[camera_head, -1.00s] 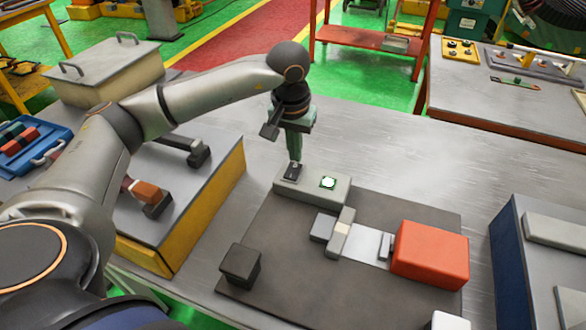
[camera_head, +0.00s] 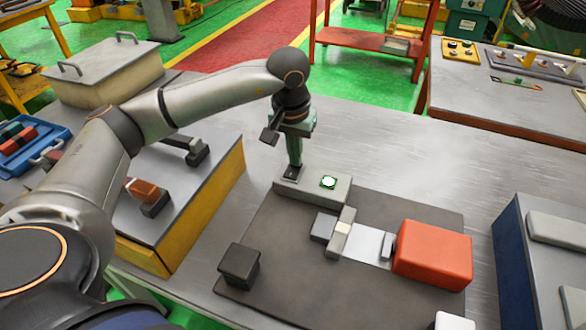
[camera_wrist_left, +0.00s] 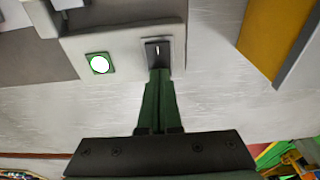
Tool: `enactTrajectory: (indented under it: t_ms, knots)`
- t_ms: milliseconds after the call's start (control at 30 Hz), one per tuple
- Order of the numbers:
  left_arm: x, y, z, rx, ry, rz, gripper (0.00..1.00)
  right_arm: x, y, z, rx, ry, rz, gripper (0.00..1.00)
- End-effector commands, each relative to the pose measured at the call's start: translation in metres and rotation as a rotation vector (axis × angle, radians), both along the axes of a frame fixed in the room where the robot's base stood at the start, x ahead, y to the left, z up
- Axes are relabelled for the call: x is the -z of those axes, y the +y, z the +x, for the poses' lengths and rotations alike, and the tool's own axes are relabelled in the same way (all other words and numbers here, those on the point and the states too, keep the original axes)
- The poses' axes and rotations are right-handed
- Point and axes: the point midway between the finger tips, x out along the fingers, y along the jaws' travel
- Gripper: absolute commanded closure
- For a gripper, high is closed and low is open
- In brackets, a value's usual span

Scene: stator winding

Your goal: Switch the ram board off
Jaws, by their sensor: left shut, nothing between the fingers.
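The ram board is a grey box (camera_head: 322,191) at the back edge of a dark plate on the metal table. It carries a black switch (camera_head: 291,174) at its left end and a white lamp with a green rim (camera_head: 328,182). In the left wrist view the switch (camera_wrist_left: 157,50) shows a white mark, and the lamp (camera_wrist_left: 99,64) looks bright. My left gripper (camera_head: 293,163) is shut and empty, pointing down with its green fingertips (camera_wrist_left: 158,75) at the switch's edge. I cannot tell whether they touch it. My right gripper is not in view.
The dark plate (camera_head: 275,265) also bears an orange block (camera_head: 432,253), a black block (camera_head: 240,265) and small grey parts. A yellow-sided bench (camera_head: 210,210) stands left and a blue-sided one (camera_head: 507,250) right. Bare table lies behind the box.

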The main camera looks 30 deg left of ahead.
Motion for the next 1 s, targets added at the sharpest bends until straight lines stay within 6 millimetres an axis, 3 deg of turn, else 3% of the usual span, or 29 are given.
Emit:
enactTrajectory:
  t_ms: [367,1000]
  knots:
    - [-0.001,0.000,0.000,0.000,0.002,0.000,1.00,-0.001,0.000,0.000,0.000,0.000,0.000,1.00]
    - [-0.053,0.000,0.000,0.000,0.000,0.000,1.00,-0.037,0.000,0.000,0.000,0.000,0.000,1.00]
